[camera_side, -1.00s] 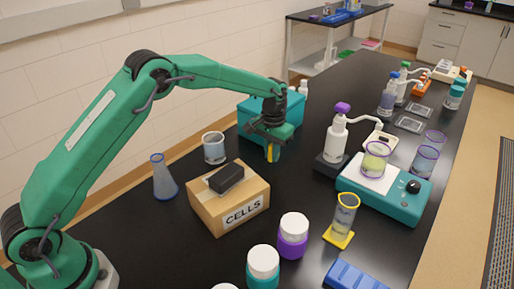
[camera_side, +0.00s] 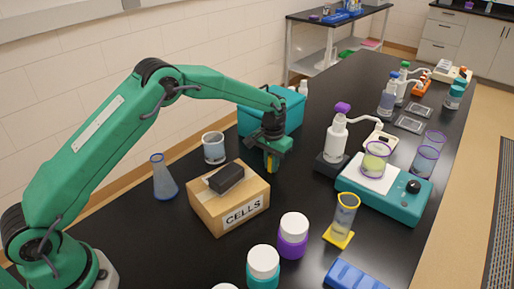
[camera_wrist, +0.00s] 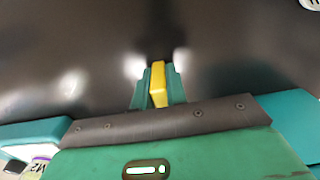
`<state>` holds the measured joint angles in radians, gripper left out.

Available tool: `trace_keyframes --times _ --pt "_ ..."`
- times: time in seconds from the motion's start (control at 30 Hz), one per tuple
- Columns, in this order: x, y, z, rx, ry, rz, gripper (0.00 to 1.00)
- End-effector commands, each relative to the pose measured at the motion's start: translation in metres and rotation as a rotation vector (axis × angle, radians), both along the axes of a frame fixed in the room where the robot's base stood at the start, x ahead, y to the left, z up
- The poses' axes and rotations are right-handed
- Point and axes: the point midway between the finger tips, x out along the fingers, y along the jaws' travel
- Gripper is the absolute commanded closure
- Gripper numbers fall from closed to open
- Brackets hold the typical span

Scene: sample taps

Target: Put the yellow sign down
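The yellow sign (camera_side: 270,161) is a small yellow piece low between the fingers of my gripper (camera_side: 271,160), beside the right back corner of the cardboard CELLS box. In the wrist view the yellow sign (camera_wrist: 158,86) stands between the two green fingers of my gripper (camera_wrist: 158,88), which are shut on it. Most of the sign is hidden by the fingers, and its face cannot be read. Its lower end is close to the black bench top, but I cannot tell whether it touches.
The CELLS box (camera_side: 222,211) with a black block (camera_side: 227,178) on it is left of my gripper. A teal bin (camera_side: 288,112) stands behind. A white dispenser bottle (camera_side: 336,143) and a teal stirrer (camera_side: 385,203) are to the right. Bench in front of my gripper is clear.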

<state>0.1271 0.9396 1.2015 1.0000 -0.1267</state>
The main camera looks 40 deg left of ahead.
Motion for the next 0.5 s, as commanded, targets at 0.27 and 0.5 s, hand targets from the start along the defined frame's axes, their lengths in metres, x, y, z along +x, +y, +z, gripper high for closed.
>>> trace_keyframes --times 0.27,0.5 --pt "-0.0001 0.0000 0.0002 0.000 0.000 0.000 0.64" --pt "0.0001 0.0000 0.0027 0.000 -0.001 0.000 0.64"
